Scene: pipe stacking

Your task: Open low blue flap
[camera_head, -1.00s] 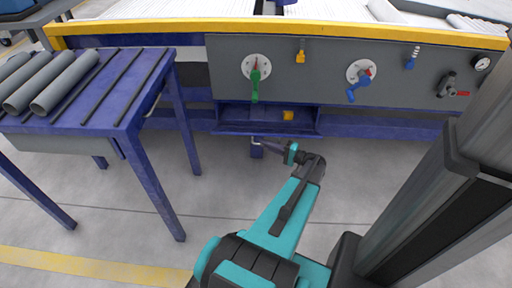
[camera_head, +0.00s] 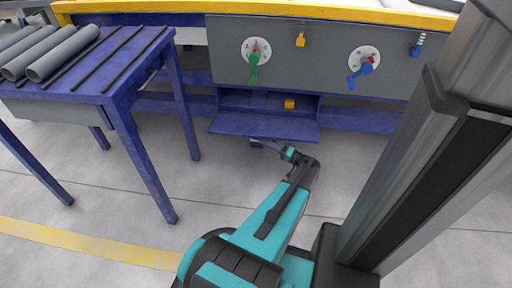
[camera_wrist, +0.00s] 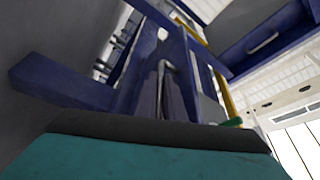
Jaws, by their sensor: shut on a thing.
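The low blue flap (camera_head: 265,126) hangs open from the lower front of the grey panel, tilted down and outward, its inner face showing in the head view. My gripper (camera_head: 266,144) is at the flap's front lower edge, shut on the flap's handle; the flap hides the fingertips and handle. In the wrist view my teal gripper body fills the bottom, and a bent grey bar (camera_wrist: 162,85) shows beyond it; the fingers are not clear.
A blue table (camera_head: 110,80) with grey pipes (camera_head: 62,53) stands at the left, its legs near my arm's left side. Above the flap are a green-handled valve (camera_head: 254,60) and a blue-handled valve (camera_head: 364,65). The grey floor (camera_head: 230,185) around my arm is clear.

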